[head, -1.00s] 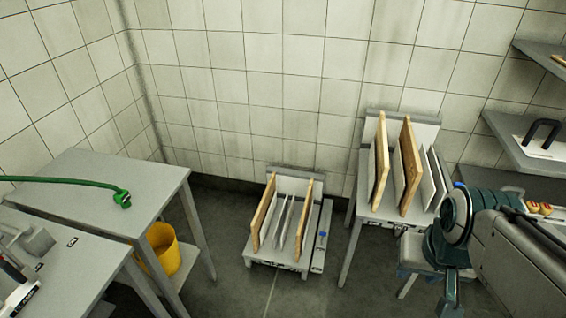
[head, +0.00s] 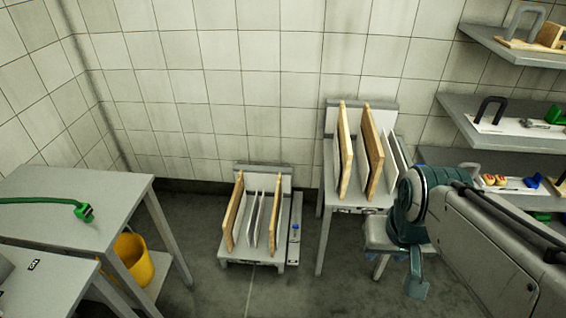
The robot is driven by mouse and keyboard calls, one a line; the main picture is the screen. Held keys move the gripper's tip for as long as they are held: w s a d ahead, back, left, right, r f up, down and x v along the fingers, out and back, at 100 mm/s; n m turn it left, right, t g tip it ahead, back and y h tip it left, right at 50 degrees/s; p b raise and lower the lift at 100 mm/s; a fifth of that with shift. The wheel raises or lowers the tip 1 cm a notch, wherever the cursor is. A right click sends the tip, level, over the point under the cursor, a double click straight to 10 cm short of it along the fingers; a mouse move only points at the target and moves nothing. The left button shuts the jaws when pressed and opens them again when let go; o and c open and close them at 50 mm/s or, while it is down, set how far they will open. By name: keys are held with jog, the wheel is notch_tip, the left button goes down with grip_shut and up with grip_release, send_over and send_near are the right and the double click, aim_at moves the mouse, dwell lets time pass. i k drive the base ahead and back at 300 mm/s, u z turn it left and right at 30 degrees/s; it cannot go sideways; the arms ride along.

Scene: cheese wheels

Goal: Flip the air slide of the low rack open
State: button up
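The low rack (head: 231,257) stands on the floor near the back wall, left of the taller rack table. It holds upright wooden boards at its sides and thin grey plates between them. A narrow pale strip with a small blue piece (head: 295,228) runs along its right side; this may be the air slide, but its setting is too small to read. My teal and grey arm is at the right, well apart from the low rack. A teal part (head: 417,277) hangs from its end; I cannot make out the fingers or anything held.
A higher rack table (head: 318,240) with boards stands right of the low rack. A grey table (head: 75,205) with a green hose (head: 60,203) and a yellow bucket (head: 132,260) are at left. Shelves (head: 465,120) line the right. Floor before the low rack is clear.

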aim_at(295, 226)
jog(key=u, duration=0.65)
jog(key=i, duration=1.7)
jog(key=z, duration=0.65)
